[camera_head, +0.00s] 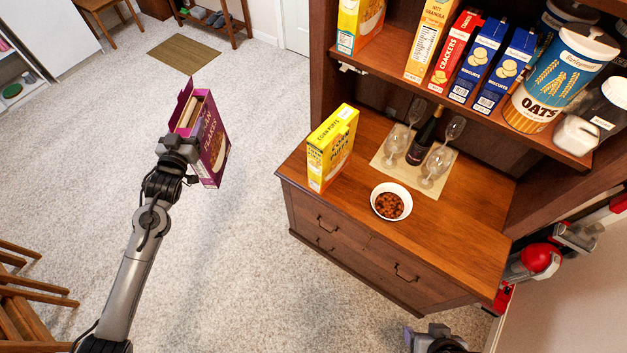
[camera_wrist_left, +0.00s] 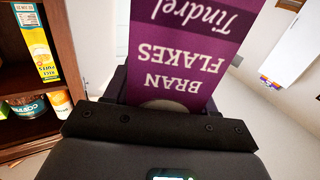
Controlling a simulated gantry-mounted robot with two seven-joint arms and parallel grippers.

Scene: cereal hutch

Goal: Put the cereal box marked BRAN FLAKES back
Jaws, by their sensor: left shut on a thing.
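The purple BRAN FLAKES box (camera_head: 213,142) is held up over the carpet, left of the hutch and clear of it. Its top flap stands open and it leans a little. My left gripper (camera_head: 184,150) is shut on it. In the left wrist view, the lettering on the box (camera_wrist_left: 185,65) appears upside down. The hutch shelf (camera_head: 393,45) has a gap between a yellow box (camera_head: 358,22) at its left end and the NUT GRANOLA box (camera_head: 429,40). A part of my right arm's end (camera_head: 437,340) shows at the bottom edge; its fingers cannot be made out.
A yellow CORN PUFFS box (camera_head: 332,148), a bowl of cereal (camera_head: 391,201), a dark bottle (camera_head: 423,140) and several glasses stand on the hutch counter (camera_head: 440,235). CRACKERS (camera_head: 455,50), BISCUITS boxes and an OATS canister (camera_head: 560,80) fill the shelf's right. Open carpet surrounds the held box.

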